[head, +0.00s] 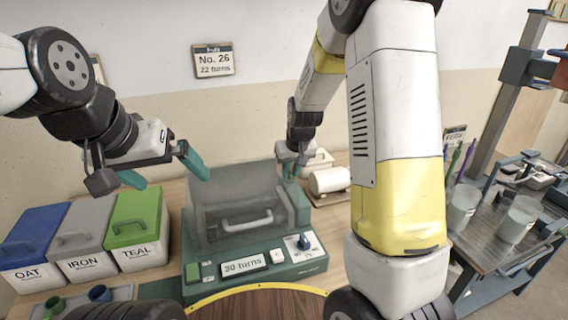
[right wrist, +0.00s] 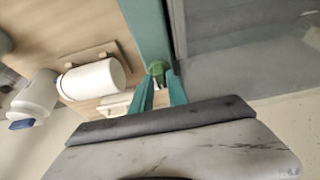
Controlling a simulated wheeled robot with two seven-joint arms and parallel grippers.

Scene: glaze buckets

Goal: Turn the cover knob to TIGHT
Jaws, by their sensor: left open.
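A green and grey machine (head: 318,262) stands on the bench with a grey see-through cover (head: 225,188), which is down and has a handle on its front. In the right wrist view a small green knob (right wrist: 157,68) sits between or just beyond the teal fingertips of my right gripper (right wrist: 160,82); whether they touch it is unclear. Its TIGHT mark is not readable. In the head view my right gripper (head: 292,172) is at the machine's upper right. My left gripper (head: 163,170) is open and empty, above and left of the cover.
A blue dial (head: 304,243) and a "30 turns" display (head: 243,263) are on the machine's front. Blue OAT (head: 30,238), grey IRON (head: 83,235) and green TEAL (head: 137,227) buckets stand left. A white roll (head: 329,180) lies behind right. A side cart (head: 490,238) stands right.

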